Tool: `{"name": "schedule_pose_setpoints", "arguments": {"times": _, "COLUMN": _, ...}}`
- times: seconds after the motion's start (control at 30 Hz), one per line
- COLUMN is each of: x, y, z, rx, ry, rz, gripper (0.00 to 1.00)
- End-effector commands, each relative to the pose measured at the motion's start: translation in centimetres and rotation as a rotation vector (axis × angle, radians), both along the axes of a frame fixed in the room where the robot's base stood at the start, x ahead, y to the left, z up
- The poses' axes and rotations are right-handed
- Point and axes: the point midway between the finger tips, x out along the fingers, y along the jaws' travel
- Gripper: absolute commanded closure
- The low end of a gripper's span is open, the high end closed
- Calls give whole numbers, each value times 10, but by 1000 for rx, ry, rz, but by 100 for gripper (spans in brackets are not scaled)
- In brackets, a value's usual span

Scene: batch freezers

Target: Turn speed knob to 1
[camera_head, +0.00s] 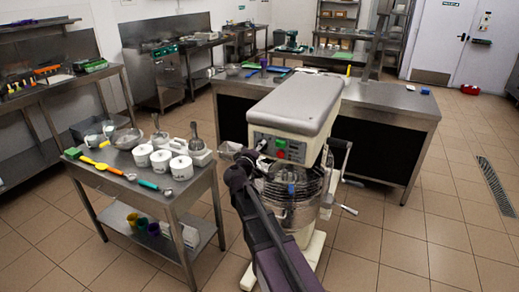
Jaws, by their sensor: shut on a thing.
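The mixer (300,105) stands in the middle of the view, with a grey-white head and a dark front panel (293,150) carrying a green and a red button. My gripper (258,149) is at the left part of this panel, reached by my dark arm from below. It is shut on the speed knob, which is mostly hidden by the fingers. The knob's number marks are too small to read.
A steel table (97,169) on the left holds white tubs, a bowl and colored scoops. Below the mixer head is a wire bowl guard (297,186). A steel counter (392,101) stands behind the mixer. Tiled floor is open on the right.

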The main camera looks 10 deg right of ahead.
Motion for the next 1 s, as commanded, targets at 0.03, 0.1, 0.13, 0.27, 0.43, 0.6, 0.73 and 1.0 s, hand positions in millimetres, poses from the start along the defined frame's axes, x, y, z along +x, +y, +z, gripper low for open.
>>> {"name": "schedule_pose_setpoints", "arguments": {"times": 0.03, "x": 5, "y": 0, "z": 2, "rx": -44, "ry": 23, "rz": 2, "gripper": 97}}
{"name": "schedule_pose_setpoints", "arguments": {"times": 0.1, "x": 5, "y": 0, "z": 3, "rx": -96, "ry": 62, "rz": 2, "gripper": 97}}
{"name": "schedule_pose_setpoints", "arguments": {"times": 0.13, "x": 5, "y": 0, "z": 3, "rx": -117, "ry": 77, "rz": 2, "gripper": 97}}
{"name": "schedule_pose_setpoints", "arguments": {"times": 0.27, "x": 5, "y": 0, "z": 3, "rx": -205, "ry": 140, "rz": 3, "gripper": 97}}
{"name": "schedule_pose_setpoints", "arguments": {"times": 0.43, "x": 5, "y": 0, "z": 3, "rx": -293, "ry": 204, "rz": 3, "gripper": 97}}
{"name": "schedule_pose_setpoints", "arguments": {"times": 0.6, "x": 5, "y": 0, "z": 3, "rx": -346, "ry": 243, "rz": 3, "gripper": 97}}
{"name": "schedule_pose_setpoints", "arguments": {"times": 0.73, "x": 5, "y": 0, "z": 3, "rx": -366, "ry": 257, "rz": 3, "gripper": 96}}
{"name": "schedule_pose_setpoints", "arguments": {"times": 1.0, "x": 5, "y": 0, "z": 3, "rx": -372, "ry": 262, "rz": 1, "gripper": 96}}
